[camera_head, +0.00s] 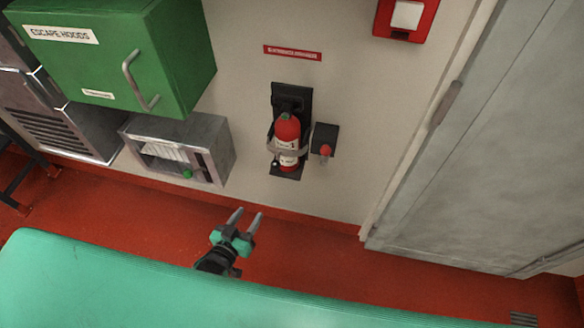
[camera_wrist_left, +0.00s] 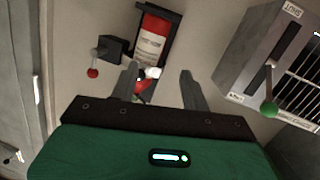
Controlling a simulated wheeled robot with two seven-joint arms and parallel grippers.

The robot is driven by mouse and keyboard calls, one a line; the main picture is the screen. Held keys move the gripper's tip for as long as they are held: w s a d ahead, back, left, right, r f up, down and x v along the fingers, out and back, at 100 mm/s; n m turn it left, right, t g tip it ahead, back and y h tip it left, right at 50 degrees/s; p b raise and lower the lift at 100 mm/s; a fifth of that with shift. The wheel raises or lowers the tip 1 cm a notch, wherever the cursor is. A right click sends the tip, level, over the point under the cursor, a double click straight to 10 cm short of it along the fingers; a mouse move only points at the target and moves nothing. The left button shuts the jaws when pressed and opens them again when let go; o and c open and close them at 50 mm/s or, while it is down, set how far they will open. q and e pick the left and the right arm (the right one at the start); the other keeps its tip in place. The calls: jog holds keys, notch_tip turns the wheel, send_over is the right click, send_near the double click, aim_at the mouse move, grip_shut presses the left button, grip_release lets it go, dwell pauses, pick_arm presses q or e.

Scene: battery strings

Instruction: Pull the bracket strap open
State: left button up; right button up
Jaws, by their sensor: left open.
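A red fire extinguisher (camera_head: 287,130) stands upright in a black wall bracket (camera_head: 291,90). A grey bracket strap (camera_head: 291,152) runs around its body across the white label, with a small pale knob (camera_head: 275,163) at its left end. My left gripper (camera_head: 246,215) is open and empty, below and left of the extinguisher, apart from it. In the left wrist view, which is turned upside down, the extinguisher (camera_wrist_left: 152,30) lies beyond my open fingers (camera_wrist_left: 158,78). My right gripper is not in view.
A black box with a red-knobbed lever (camera_head: 325,141) is right of the extinguisher. A grey vent box (camera_head: 216,143) with a green knob and a green escape-hoods cabinet (camera_head: 185,60) are on the left. A grey door (camera_head: 480,140) is on the right. Wall space below the extinguisher is clear.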

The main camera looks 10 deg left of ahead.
pick_arm(q)
jog(key=t+h, duration=0.1)
jog(key=t, duration=0.1)
send_near(275, 166)
jog(key=s+a+f, duration=0.1)
jog(key=s, duration=0.2)
jog(key=x, duration=1.4)
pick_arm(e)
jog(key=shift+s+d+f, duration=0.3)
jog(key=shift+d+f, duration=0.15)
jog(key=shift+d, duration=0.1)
pick_arm(q)
jog(key=shift+a, duration=0.1)
grip_shut()
